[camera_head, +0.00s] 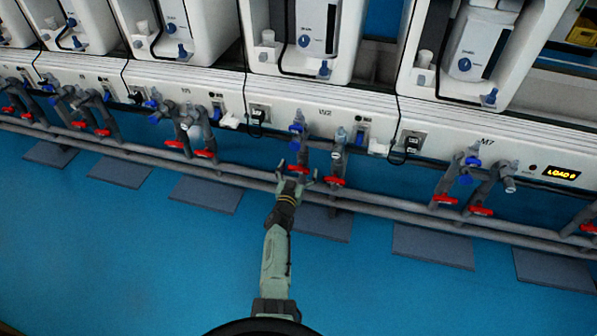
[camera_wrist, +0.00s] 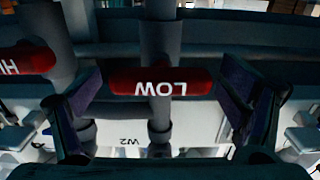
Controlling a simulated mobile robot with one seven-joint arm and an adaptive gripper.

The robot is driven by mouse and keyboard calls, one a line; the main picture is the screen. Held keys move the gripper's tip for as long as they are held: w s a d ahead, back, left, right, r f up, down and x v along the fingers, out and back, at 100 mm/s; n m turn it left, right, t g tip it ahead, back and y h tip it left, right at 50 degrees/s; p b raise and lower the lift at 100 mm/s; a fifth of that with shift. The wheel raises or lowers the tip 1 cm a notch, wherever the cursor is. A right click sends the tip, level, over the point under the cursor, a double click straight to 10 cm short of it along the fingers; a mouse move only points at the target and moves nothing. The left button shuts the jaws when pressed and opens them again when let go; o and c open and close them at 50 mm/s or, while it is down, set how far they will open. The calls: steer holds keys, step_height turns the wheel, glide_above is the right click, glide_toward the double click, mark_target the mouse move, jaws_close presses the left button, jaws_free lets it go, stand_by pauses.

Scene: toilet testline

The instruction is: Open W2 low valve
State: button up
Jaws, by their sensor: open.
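The W2 low valve has a red handle marked LOW (camera_wrist: 160,82), upside down in the wrist view, lying crosswise on a grey vertical pipe. In the head view this red handle (camera_head: 298,169) is the left one of two below the W2 label (camera_head: 325,111). My gripper (camera_head: 295,181) is open just in front of it. In the wrist view the fingers of my gripper (camera_wrist: 160,92) stand either side of the handle's ends, with nothing held. Whether a finger touches the handle I cannot tell.
The red HI handle (camera_wrist: 28,60) is close beside the left finger in the wrist view; it is the right one in the head view (camera_head: 335,182). Grey horizontal pipes (camera_head: 380,212) run along the row. The blue floor (camera_head: 170,270) in front is clear.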

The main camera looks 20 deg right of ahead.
steer(key=shift+c, duration=0.6)
steer(key=c, duration=1)
steer(key=shift+c, duration=0.2)
steer(key=shift+n, duration=0.3)
steer(key=n+p, duration=0.1)
steer(key=n, duration=0.1)
steer(key=shift+n, duration=0.4)
steer(key=n+p, duration=0.1)
steer(key=n, duration=0.4)
steer(key=shift+a, duration=0.1)
steer(key=n, duration=0.5)
steer(key=shift+f+n, duration=0.15)
steer(key=shift+n, duration=2.05)
